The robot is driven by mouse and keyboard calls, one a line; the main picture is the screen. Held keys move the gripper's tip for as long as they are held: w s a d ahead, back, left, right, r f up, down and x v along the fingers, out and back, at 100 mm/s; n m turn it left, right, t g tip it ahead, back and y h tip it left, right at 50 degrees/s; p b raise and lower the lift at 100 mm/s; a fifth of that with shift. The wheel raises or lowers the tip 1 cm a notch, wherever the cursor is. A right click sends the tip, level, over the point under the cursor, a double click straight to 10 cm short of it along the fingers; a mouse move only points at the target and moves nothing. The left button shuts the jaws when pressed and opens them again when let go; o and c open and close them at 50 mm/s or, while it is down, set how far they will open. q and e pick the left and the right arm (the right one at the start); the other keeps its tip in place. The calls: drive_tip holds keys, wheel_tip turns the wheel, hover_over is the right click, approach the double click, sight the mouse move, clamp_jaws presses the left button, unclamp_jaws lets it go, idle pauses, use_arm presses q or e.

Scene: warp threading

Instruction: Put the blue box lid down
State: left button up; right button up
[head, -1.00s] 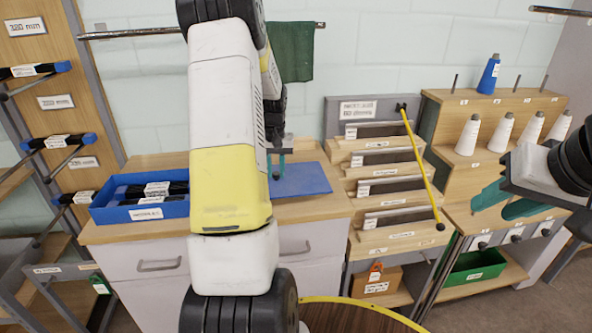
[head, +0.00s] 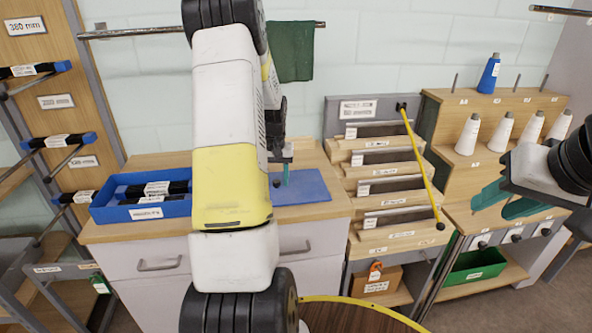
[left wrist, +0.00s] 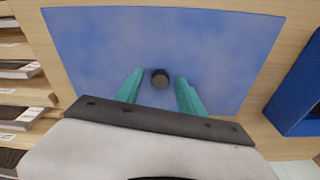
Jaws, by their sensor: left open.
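The blue box lid (head: 305,187) lies flat on the wooden counter, right of the open blue box (head: 146,211); my left arm hides part of it. In the left wrist view the lid (left wrist: 215,50) fills most of the picture, with a dark round knob (left wrist: 160,78) on it. My left gripper (head: 283,180) is over the lid; in the left wrist view its teal fingers (left wrist: 160,92) are open, one on each side of the knob and apart from it. My right gripper (head: 505,200) is at the right, its teal fingers spread and nothing between them.
The blue box holds dark labelled bundles. A stepped rack (head: 385,190) with a yellow rod (head: 422,165) stands right of the counter. Cones stand on the wooden shelf (head: 500,110) farther right, above a green bin (head: 474,265).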

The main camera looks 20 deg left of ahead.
sight(277, 190)
use_arm(q)
wheel_tip(277, 190, up, 12)
drive_tip(key=s, duration=0.1)
drive_tip(key=s+d+r+m+t, duration=0.2)
drive_tip(key=s+d+r, duration=0.75)
drive_tip(key=d, duration=0.25)
drive_tip(key=s+d+r+m+t+h, duration=0.1)
drive_tip(key=s+d, duration=0.3)
drive_tip(key=s, duration=0.3)
drive_tip(key=s+d+r+m+t+h, duration=0.1)
drive_tip(key=s+d, duration=0.4)
drive_tip(key=s, duration=0.3)
drive_tip(key=shift+d+r+m+t+h, duration=0.3)
drive_tip(key=shift+r+t, duration=0.05)
drive_tip(key=shift+t, duration=0.05)
